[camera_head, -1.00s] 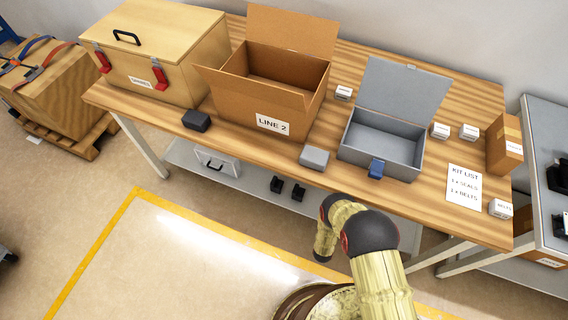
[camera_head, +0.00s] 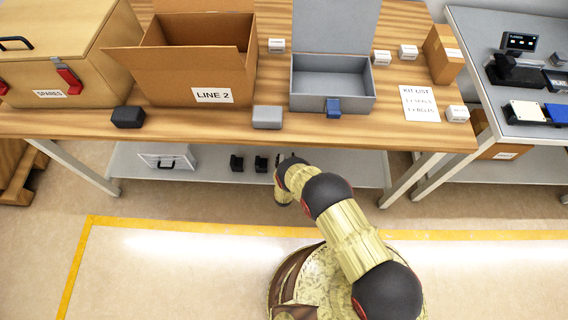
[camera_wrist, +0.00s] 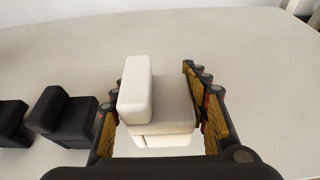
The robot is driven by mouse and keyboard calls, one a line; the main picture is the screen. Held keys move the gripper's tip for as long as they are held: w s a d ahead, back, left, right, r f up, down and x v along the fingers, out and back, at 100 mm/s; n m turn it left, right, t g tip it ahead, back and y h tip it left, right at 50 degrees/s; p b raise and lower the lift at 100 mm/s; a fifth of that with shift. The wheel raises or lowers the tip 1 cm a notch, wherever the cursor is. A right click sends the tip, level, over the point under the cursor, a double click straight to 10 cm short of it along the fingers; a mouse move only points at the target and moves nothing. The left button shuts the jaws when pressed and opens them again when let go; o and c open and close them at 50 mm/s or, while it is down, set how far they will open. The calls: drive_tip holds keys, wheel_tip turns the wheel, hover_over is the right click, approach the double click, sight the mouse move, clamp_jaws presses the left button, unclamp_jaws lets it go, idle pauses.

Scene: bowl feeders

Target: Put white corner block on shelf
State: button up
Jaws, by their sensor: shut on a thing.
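In the wrist view the white corner block (camera_wrist: 150,105), an L-shaped step, sits between the two yellow-padded fingers of my gripper (camera_wrist: 165,120), which is shut on it. The pale lower shelf (camera_wrist: 260,60) lies behind and under it; whether the block touches the shelf I cannot tell. Two black corner blocks stand on the shelf at left: a nearer one (camera_wrist: 65,115) and one cut by the picture edge (camera_wrist: 12,120).
The wooden table (camera_head: 200,124) overhangs the shelf, and its legs (camera_head: 75,168) flank it. A small white case (camera_head: 167,158) stands on the shelf at left. The shelf right of my arm looks clear. A cardboard box (camera_head: 180,80) and grey open case (camera_head: 335,85) stand above.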

drive_tip(key=shift+w+a+f, duration=0.2)
drive_tip(key=shift+w+f, duration=0.1)
drive_tip(key=shift+f, duration=0.15)
drive_tip(key=shift+w+a+f+b, duration=0.15)
drive_tip(key=shift+f+b, duration=0.4)
drive_tip(key=shift+f, duration=0.35)
drive_tip(key=shift+w+f+b, duration=0.1)
drive_tip(key=shift+f+b, duration=0.4)
drive_tip(key=shift+f, duration=0.4)
drive_tip(key=shift+f, duration=0.15)
drive_tip(key=o, duration=1)
drive_tip(key=shift+c, duration=0.2)
drive_tip(key=shift+o, duration=0.2)
drive_tip(key=shift+r, duration=0.2)
drive_tip(key=p+v, duration=0.4)
drive_tip(key=v, duration=0.7)
drive_tip(key=shift+s+r+p, duration=0.15)
drive_tip(key=shift+s+p, duration=0.15)
drive_tip(key=shift+s, duration=0.2)
